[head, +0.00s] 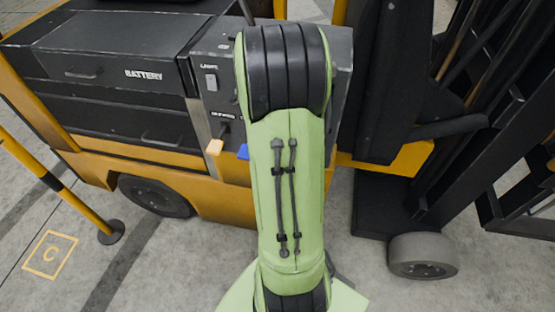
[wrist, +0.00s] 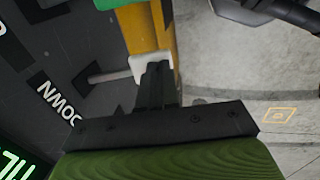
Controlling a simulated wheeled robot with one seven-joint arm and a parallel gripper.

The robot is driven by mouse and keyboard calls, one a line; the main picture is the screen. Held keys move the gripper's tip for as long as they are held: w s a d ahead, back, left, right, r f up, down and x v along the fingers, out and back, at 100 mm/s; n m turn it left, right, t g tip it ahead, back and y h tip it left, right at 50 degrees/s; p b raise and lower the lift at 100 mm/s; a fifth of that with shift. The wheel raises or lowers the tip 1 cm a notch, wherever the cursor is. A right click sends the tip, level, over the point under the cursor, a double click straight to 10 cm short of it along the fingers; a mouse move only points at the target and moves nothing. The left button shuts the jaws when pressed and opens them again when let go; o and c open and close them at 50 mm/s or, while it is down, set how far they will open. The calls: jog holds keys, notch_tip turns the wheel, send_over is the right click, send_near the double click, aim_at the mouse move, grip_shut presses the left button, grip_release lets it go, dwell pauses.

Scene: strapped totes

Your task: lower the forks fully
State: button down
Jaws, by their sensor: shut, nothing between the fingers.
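The forklift's black control panel (head: 212,75) carries a light switch and is partly hidden behind my green arm. In the wrist view a label reading DOWN (wrist: 60,104) shows upside down on the dark panel. A grey lever rod (wrist: 108,74) with a pale knob (wrist: 149,64) stands out from the panel. My gripper (wrist: 156,72) is shut and empty, its fingertips at the pale knob; whether they touch is unclear. In the head view my gripper is hidden behind my arm. The black mast (head: 480,110) is at the right; I cannot make out the forks' height.
A pale orange knob (head: 214,146) and a blue one (head: 243,152) stick out below the panel. A black battery box (head: 110,60) is at the left. A yellow-and-black post (head: 60,188) stands at the left. Concrete floor (head: 180,265) is clear in front.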

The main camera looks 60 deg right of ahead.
jog(key=shift+f, duration=0.7)
jog(key=shift+s+a, duration=0.1)
jog(key=shift+a, duration=0.05)
jog(key=shift+s+f, duration=0.1)
dwell(0.5)
dwell(1.7)
